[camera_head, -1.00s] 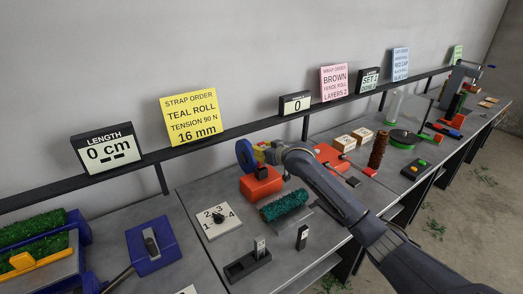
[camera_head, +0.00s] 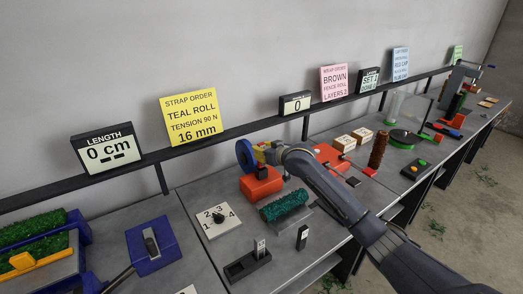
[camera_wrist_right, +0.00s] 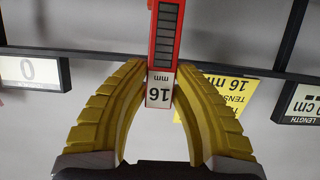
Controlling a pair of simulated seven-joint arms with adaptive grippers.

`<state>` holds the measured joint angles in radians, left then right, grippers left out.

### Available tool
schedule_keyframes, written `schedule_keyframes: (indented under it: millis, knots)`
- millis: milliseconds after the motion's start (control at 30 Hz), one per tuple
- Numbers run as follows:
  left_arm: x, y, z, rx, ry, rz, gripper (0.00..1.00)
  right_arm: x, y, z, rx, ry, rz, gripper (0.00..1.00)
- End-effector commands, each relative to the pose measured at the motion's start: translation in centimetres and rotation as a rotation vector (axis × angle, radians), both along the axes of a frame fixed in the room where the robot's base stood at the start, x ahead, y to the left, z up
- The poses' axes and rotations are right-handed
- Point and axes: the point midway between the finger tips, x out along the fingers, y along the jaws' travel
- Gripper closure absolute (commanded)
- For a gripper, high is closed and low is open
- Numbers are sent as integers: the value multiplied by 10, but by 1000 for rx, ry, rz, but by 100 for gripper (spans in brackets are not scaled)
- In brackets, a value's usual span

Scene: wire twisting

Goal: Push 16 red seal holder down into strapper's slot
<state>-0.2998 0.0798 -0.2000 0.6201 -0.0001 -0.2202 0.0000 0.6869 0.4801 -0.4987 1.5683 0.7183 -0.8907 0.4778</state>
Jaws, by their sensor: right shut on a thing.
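My right gripper (camera_wrist_right: 160,92) is shut on the red seal holder (camera_wrist_right: 165,45), which carries a white label reading 16 mm, upside down in the right wrist view. In the head view my right gripper (camera_head: 262,150) is above the red strapper (camera_head: 262,183), beside its blue reel (camera_head: 245,154). The arm hides part of the strapper, and its slot cannot be made out. I cannot tell whether the holder touches the strapper. My left gripper is not in view.
A teal roll (camera_head: 284,205) lies in front of the strapper. A numbered dial plate (camera_head: 217,220) is to its left. A dark holder block (camera_head: 247,264) and a separate upright piece (camera_head: 302,237) stand near the front edge. A yellow order sign (camera_head: 192,116) reads 16 mm.

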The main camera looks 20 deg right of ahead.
Motion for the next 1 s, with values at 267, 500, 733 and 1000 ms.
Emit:
schedule_keyframes:
  millis: [267, 500, 733, 1000]
  knots:
    - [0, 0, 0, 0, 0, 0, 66, 0, 0, -6, 1, 0, 1, 100]
    - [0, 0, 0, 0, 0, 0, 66, 0, 0, -11, 0, 0, 1, 100]
    - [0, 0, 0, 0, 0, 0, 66, 0, 0, -16, 0, 0, 0, 100]
    - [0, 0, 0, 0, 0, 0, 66, 0, 0, -21, 0, -1, 0, 100]
